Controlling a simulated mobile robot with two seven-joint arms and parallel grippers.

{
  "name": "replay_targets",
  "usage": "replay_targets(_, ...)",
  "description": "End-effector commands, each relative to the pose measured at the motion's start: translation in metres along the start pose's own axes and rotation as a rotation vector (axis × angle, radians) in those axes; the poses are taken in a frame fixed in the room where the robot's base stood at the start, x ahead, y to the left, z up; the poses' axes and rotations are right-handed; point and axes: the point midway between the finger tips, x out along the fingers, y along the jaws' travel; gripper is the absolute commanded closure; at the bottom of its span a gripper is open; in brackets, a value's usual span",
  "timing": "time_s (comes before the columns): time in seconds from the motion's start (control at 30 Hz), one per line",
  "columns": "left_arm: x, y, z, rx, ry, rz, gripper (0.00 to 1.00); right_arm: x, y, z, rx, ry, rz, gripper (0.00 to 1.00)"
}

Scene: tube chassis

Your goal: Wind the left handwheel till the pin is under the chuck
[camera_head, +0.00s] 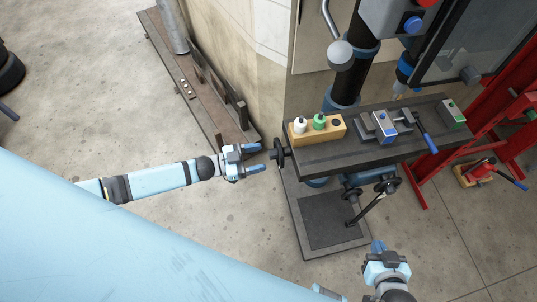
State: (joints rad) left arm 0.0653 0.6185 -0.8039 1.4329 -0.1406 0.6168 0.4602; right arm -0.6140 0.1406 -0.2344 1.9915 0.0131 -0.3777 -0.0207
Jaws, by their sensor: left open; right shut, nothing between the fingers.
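The left handwheel (279,153) is dark and sits at the left end of the drill's dark table (345,151). My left gripper (262,158) is open, its blue fingers pointing right at the wheel. The fingertips are close to its rim; I cannot tell whether they touch. A vise (384,127) with a blue and white part stands on the table. The chuck (399,87) hangs above it, at the lower end of the drill head. The pin is too small to make out. My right gripper (378,246) is shut and empty at the lower right, below the table.
A wooden block with bottles (316,128) stands on the table's left part. A second handwheel (387,186) is under the table front. A blue-handled lever (429,142) sticks out at the right. A red frame (412,183) and red jack (479,171) stand further right.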

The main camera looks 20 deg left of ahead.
Motion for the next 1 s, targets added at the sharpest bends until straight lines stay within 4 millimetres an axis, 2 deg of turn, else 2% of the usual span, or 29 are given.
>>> replay_targets(0.03, -0.015, 0.0, 0.003, 0.0, -0.005, 0.0, 0.4, 0.002, 0.0, 0.004, 0.0, -0.001, 0.0, 1.0)
replay_targets(0.2, -0.054, -0.002, 0.003, 0.001, -0.005, -0.003, 0.4, 0.005, 0.0, 0.008, 0.0, -0.002, 0.0, 1.0)
replay_targets(0.4, -0.086, -0.004, 0.001, 0.004, -0.003, -0.005, 0.4, 0.007, 0.0, 0.01, 0.001, -0.001, 0.0, 1.0)
replay_targets(0.6, -0.096, -0.004, -0.001, 0.004, 0.0, -0.005, 0.4, 0.006, 0.0, 0.009, 0.001, 0.004, 0.0, 1.0)
replay_targets(1.0, -0.097, -0.005, -0.001, 0.004, -0.001, -0.005, 0.4, 0.006, -0.001, 0.008, 0.001, 0.005, -0.001, 1.0)
